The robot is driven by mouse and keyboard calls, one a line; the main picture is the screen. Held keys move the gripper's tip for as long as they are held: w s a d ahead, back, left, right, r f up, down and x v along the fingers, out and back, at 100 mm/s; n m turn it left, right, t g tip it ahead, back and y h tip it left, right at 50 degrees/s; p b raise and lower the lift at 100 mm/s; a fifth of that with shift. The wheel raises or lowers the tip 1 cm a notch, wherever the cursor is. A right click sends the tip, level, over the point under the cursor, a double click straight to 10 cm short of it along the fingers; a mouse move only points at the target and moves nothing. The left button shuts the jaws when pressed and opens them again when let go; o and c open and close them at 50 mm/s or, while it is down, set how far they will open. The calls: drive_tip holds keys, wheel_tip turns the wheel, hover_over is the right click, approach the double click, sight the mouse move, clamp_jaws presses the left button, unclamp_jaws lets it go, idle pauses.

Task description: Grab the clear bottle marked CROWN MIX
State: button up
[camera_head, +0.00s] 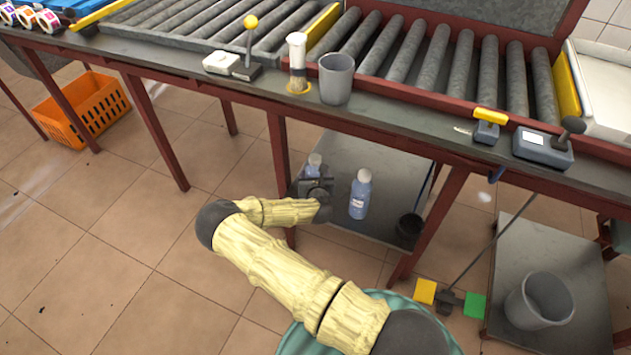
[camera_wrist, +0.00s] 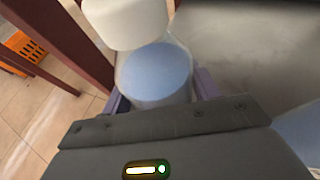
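A clear bottle with blue contents and a white cap (camera_wrist: 155,75) stands between the two fingers of my gripper (camera_wrist: 162,98) in the wrist view. Its label is hidden, so I cannot read its marking. In the head view this bottle (camera_head: 314,165) shows behind my gripper (camera_head: 315,187), above the lower shelf (camera_head: 385,225). A second clear bottle with blue contents (camera_head: 360,195) stands on that shelf to the right; its label is too small to read. Part of it shows at the wrist view's right edge (camera_wrist: 301,128). Whether my fingers press on the first bottle is not clear.
A dark cup (camera_head: 409,226) sits on the shelf at the right. Red table legs (camera_head: 278,150) stand beside my arm, and the roller conveyor table (camera_head: 400,110) is overhead. An orange crate (camera_head: 82,108) is on the floor at left. A grey bin (camera_head: 540,300) stands at right.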

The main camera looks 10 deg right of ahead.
sight(315, 156)
drive_tip(key=shift+w+r, duration=0.1)
drive_tip(key=c, duration=0.5)
drive_tip(key=shift+r, duration=0.1)
wheel_tip(315, 156, up, 10)
drive_tip(key=p, duration=0.3)
idle(0.3)
